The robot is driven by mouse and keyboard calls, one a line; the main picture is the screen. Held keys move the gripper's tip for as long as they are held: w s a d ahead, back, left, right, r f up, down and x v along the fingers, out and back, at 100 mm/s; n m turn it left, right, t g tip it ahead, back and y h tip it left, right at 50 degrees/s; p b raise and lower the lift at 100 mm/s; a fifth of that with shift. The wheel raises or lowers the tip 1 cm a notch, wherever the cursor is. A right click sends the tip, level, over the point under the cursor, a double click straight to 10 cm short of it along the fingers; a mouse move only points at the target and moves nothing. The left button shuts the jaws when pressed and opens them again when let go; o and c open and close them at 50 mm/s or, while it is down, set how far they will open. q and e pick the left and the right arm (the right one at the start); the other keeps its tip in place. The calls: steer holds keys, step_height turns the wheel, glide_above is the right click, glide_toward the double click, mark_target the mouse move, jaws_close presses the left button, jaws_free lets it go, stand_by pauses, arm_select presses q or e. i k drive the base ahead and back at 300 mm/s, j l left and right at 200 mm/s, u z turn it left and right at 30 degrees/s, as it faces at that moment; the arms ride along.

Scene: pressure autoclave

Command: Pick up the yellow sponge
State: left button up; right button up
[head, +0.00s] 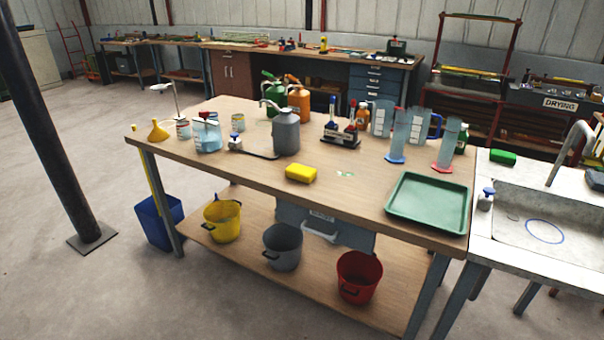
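The yellow sponge (301,173) lies flat on the wooden table top (240,178), close to its front edge and near the middle. Nothing covers it, and bare wood shows around it. Neither of my grippers shows in the head view.
A green tray (393,209) lies right of the sponge; a grey can (286,132) stands behind it. Cylinders (397,137) and bottles stand farther back. Buckets (283,246) sit on the lower shelf. A sink (540,222) adjoins at right. Open floor (60,290) lies front left.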

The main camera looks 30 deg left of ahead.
mark_target(303, 174)
steer(key=i, duration=0.6)
steer(key=i+u, duration=0.15)
steer(key=u, duration=0.25)
steer(key=i+u, duration=0.1)
steer(key=u, duration=0.35)
steer(key=i+l+u, duration=0.15)
steer(key=u, duration=0.25)
